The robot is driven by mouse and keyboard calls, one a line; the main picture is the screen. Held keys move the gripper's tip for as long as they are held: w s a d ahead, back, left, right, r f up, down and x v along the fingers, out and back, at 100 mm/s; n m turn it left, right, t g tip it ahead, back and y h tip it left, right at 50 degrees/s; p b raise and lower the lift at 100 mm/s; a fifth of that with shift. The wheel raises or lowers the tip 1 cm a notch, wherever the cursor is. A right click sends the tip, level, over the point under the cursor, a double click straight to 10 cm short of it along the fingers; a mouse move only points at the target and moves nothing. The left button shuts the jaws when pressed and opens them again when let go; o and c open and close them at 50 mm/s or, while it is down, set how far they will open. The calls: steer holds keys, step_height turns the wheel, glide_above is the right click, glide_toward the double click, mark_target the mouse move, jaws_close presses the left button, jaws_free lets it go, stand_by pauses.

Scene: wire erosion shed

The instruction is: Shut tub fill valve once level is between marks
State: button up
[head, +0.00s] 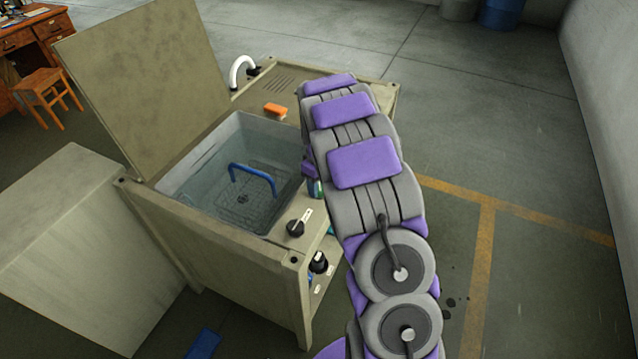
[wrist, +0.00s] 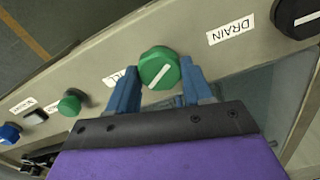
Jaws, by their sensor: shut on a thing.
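The tub (head: 205,148) is a pale open basin in a beige cabinet in the head view, with a blue bar handle (head: 250,172) standing inside. Its floor looks bluish and wet; I cannot make out the level or any marks. In the wrist view my gripper (wrist: 158,72) has its blue fingers on both sides of a green round knob (wrist: 160,66) with a white line, shut on it. A label beside this knob is mostly covered by the left finger; only its last letters show.
In the wrist view a black knob (wrist: 298,14) is beside a DRAIN label (wrist: 231,29); another green knob (wrist: 70,103) and a blue knob (wrist: 9,132) are left. The cabinet's lid (head: 145,80) stands open. An orange block (head: 275,110) lies behind the tub. Floor at right is clear.

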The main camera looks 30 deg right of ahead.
steer(key=c, duration=0.4)
steer(key=shift+r+m+p, duration=0.15)
steer(key=shift+m+p, duration=0.15)
steer(key=shift+p, duration=0.15)
steer(key=shift+r+m+p, duration=0.1)
steer(key=shift+m+p, duration=2.1)
steer(key=shift+m, duration=0.5)
steer(key=shift+f, duration=0.2)
steer(key=o, duration=1)
